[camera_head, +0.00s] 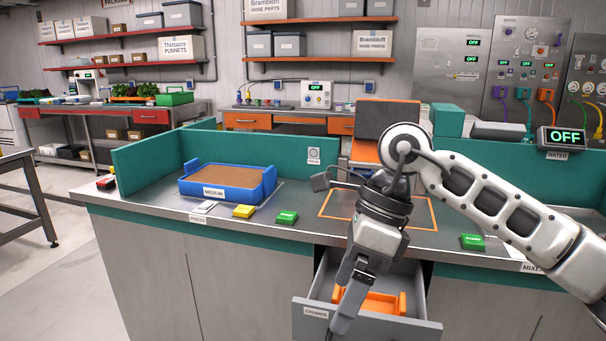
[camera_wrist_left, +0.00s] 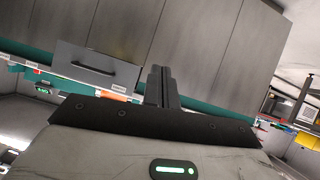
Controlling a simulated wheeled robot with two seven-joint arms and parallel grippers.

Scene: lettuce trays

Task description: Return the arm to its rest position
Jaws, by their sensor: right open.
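My right arm comes in from the right in the head view and bends down at the middle. My right gripper (camera_head: 344,310) points down in front of the open grey drawer (camera_head: 425,326), labelled CHUMBS or similar, and its fingers overlap the drawer front. The jaws are open and I see nothing held in them. An orange object (camera_head: 382,301) lies inside the drawer, partly behind the gripper. My left arm is outside the head view. In the left wrist view my left gripper (camera_wrist_left: 162,86) has its fingers close together, with nothing visible between them.
A blue tray (camera_head: 222,191) with brown filling stands on the counter at left. Yellow (camera_head: 244,211) and green (camera_head: 287,217) blocks lie near the front edge, with another green block (camera_head: 472,242) at right. Teal panels border the counter. The open drawer juts out in front.

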